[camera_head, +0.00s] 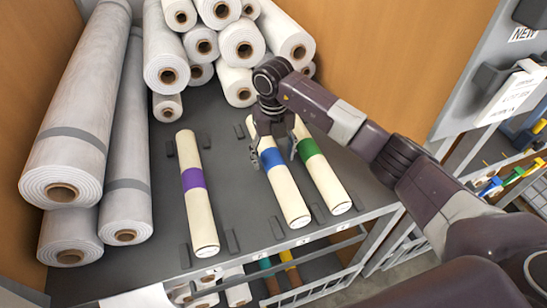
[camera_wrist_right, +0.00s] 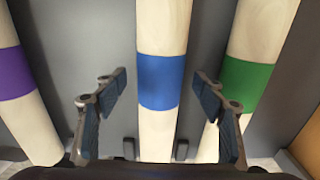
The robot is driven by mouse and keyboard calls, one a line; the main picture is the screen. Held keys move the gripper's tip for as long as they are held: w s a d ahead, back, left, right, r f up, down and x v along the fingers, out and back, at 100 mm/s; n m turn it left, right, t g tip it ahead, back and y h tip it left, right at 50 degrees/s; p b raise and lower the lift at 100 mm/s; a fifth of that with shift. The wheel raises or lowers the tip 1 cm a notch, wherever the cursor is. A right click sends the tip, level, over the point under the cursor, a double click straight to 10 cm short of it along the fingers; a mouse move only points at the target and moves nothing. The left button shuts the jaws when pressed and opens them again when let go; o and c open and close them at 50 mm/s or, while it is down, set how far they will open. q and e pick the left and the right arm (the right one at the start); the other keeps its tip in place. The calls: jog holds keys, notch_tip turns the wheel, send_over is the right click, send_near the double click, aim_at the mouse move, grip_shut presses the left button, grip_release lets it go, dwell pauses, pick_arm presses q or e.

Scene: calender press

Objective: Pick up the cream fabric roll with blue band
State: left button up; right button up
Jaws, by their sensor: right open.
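The cream fabric roll with blue band (camera_head: 284,189) lies on the grey shelf between two other cream rolls. In the right wrist view the same roll (camera_wrist_right: 161,82) runs upright through the middle of the picture. My right gripper (camera_head: 273,157) is over this roll at its blue band. In the wrist view its two fingers (camera_wrist_right: 158,92) are spread, one on each side of the roll, with gaps between them and the roll. It holds nothing. The far part of the roll is partly hidden by my gripper in the head view. My left gripper is not in view.
A purple-banded roll (camera_head: 196,192) lies to the left and a green-banded roll (camera_head: 322,170) close to the right. Small dark blocks (camera_head: 232,241) stand on the shelf (camera_head: 140,262) between rolls.

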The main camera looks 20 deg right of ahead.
jog(key=shift+f, duration=0.8)
jog(key=shift+c, duration=0.7)
jog(key=shift+w+r, duration=0.1)
jog(key=c, duration=1.5)
